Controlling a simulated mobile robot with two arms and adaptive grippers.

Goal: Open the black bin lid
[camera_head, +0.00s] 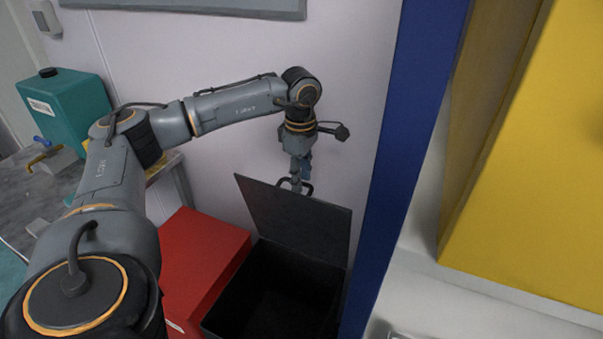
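The black bin (275,295) stands on the floor in the lower middle of the head view, and its dark inside shows. Its black lid (297,222) is raised, tilted up at the back of the bin. My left gripper (298,184) points down at the lid's upper edge, where a dark handle (306,187) shows. The fingers are at the handle, but they are small and partly behind the lid, so I cannot tell whether they are closed on it. My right gripper is not in view.
A red bin (200,258) stands directly left of the black bin. A blue post (405,150) rises close on the right, with a yellow panel (540,160) beyond it. A teal canister (68,108) stands on a counter at the left. A pale wall is behind.

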